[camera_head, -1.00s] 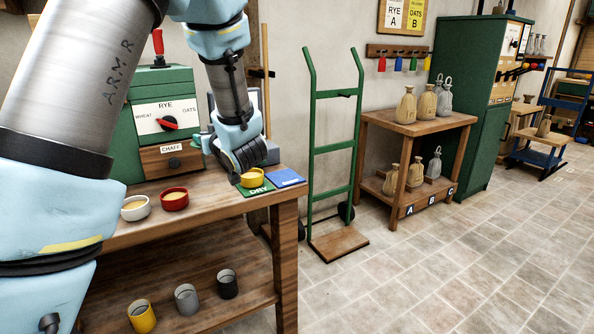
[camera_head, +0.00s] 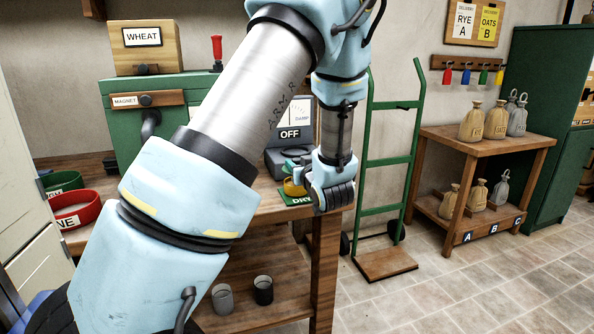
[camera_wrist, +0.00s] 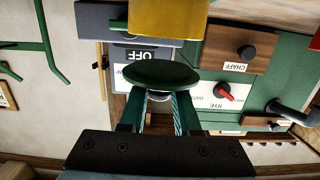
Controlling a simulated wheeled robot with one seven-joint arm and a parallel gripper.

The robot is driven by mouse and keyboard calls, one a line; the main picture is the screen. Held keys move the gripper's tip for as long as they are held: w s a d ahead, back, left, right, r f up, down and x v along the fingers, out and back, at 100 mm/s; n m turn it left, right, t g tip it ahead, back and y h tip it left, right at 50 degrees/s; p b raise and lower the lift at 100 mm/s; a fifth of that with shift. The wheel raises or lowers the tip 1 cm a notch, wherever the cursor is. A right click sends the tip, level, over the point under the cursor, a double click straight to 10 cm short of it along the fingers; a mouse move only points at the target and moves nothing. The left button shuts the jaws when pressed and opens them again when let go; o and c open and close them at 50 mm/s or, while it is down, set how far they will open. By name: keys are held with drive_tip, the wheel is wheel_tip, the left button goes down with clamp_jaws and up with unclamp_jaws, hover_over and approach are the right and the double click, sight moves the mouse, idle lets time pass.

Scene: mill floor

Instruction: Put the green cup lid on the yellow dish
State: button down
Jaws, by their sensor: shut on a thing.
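The green cup lid (camera_wrist: 160,73) is an oval dark green disc in the wrist view, held at the fingertips of my gripper (camera_wrist: 160,98). My gripper is shut on it. The yellow dish (camera_head: 293,187) sits on the green DRY mat on the bench, partly hidden by my arm. A yellow surface, apparently the dish, also shows close up at the top of the wrist view (camera_wrist: 168,18). In the head view my gripper (camera_head: 297,168) is just above the dish, and the lid is hard to make out. The lid is apart from the bench; I cannot tell whether it touches the dish.
A grey damp meter (camera_head: 277,160) marked OFF stands behind the mat. The green machine (camera_head: 185,92) is left of it. Red (camera_head: 75,210) and green (camera_head: 62,181) containers are at the far left. A green hand truck (camera_head: 388,160) stands right of the bench.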

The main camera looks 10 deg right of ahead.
drive_tip(key=shift+f, duration=0.7)
drive_tip(key=shift+f+b, duration=0.5)
drive_tip(key=shift+f, duration=0.15)
drive_tip(key=c, duration=0.6)
unclamp_jaws()
drive_tip(key=shift+r+p, duration=0.5)
drive_tip(key=shift+r, duration=0.1)
drive_tip(key=shift+s+r, duration=0.1)
drive_tip(key=shift+s, duration=0.25)
drive_tip(key=s, duration=0.3)
drive_tip(key=s+d+r, duration=0.1)
drive_tip(key=s, duration=0.3)
drive_tip(key=s+b, duration=0.1)
drive_tip(key=s, duration=0.3)
drive_tip(key=shift+s+d+r, duration=0.1)
drive_tip(key=shift+d+r, duration=0.05)
drive_tip(key=shift+d, duration=0.1)
